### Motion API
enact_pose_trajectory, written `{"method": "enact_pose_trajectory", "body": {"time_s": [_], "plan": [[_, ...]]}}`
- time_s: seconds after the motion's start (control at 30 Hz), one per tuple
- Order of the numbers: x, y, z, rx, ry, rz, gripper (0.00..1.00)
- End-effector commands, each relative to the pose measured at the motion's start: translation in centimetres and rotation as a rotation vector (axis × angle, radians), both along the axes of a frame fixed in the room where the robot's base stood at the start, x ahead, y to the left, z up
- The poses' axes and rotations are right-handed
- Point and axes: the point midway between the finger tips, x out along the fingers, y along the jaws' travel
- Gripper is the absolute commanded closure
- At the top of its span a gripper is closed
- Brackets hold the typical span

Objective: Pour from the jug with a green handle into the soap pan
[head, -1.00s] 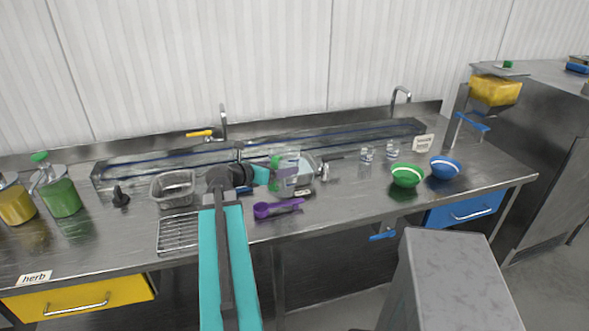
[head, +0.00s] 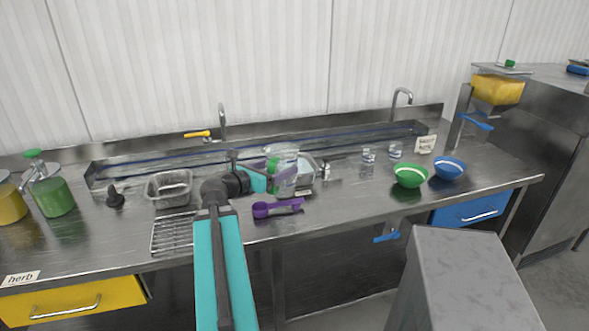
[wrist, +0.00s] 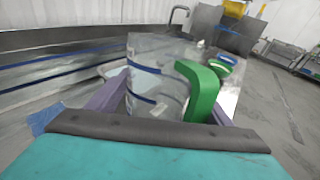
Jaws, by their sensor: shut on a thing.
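The clear jug with the green handle (head: 286,170) is in front of the pan on the counter's middle. In the wrist view the jug (wrist: 150,75) shows blue bands, and its green handle (wrist: 203,92) faces right. My gripper (head: 270,178) is shut on the jug, with its purple fingers on either side of it in the wrist view (wrist: 165,108). A see-through pan (head: 308,174), apparently the soap pan, stands right behind the jug and is partly hidden by it. A small label by it is too small to read. I cannot tell how far the jug is off the counter.
A purple scoop (head: 264,210) lies in front. A metal pan (head: 170,187) and wire rack (head: 172,233) are to the left, with a green-filled jug (head: 54,196) farther left. Glass jars (head: 369,155), a green bowl (head: 410,176) and a blue bowl (head: 449,168) stand right.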

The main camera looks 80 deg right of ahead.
Motion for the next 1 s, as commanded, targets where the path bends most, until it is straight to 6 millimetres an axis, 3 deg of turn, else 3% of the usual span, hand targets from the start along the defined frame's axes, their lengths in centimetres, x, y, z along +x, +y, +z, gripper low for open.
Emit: {"method": "enact_pose_trajectory", "body": {"time_s": [1.0], "plan": [[0.10,0.56,-0.32,-0.131,0.014,0.001,0.78]]}}
